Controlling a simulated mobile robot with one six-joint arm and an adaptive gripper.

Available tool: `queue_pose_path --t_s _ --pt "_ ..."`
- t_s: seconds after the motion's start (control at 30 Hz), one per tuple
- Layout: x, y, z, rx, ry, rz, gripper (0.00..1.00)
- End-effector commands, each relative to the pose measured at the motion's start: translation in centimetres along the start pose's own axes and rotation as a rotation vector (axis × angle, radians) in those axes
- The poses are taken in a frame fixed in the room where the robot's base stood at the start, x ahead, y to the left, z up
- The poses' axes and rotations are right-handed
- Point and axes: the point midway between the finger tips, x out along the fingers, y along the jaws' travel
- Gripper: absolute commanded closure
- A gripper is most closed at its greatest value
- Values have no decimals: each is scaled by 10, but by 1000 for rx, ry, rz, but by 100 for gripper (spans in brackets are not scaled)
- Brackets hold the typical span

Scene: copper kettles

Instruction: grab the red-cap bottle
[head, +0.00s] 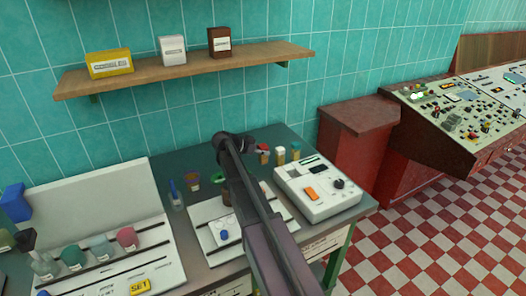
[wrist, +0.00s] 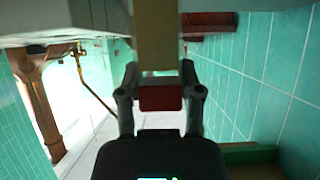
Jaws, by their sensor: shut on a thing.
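My gripper (wrist: 160,92) is shut, with a finger on either side of a red block-shaped cap (wrist: 160,98). In the head view the red cap (head: 262,149) shows at the back of the green bench, beside the dark end of my arm. My gripper (head: 256,150) is mostly hidden there by the arm and is hard to make out. The bottle's body below the cap is mostly hidden in the head view. In the wrist view a pale tan upright shape (wrist: 157,35) lies beyond the cap; I cannot tell whether it is the same bottle.
A cream-capped bottle (head: 280,155) and a teal-capped bottle (head: 295,151) stand just right of the red cap. A white instrument box (head: 325,199) is in front of them. A white tray (head: 205,215) lies under my arm. A wooden shelf (head: 190,69) hangs above.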

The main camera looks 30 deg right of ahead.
Motion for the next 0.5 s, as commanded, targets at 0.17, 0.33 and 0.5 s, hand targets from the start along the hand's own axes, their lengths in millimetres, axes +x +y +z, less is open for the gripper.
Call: queue_pose_path --t_s 0.17,0.33,0.5 --pt "-13 0 -22 0 0 -1 100" --pt "-20 0 -36 0 0 -1 100" --pt "-26 0 -46 0 0 -1 100"
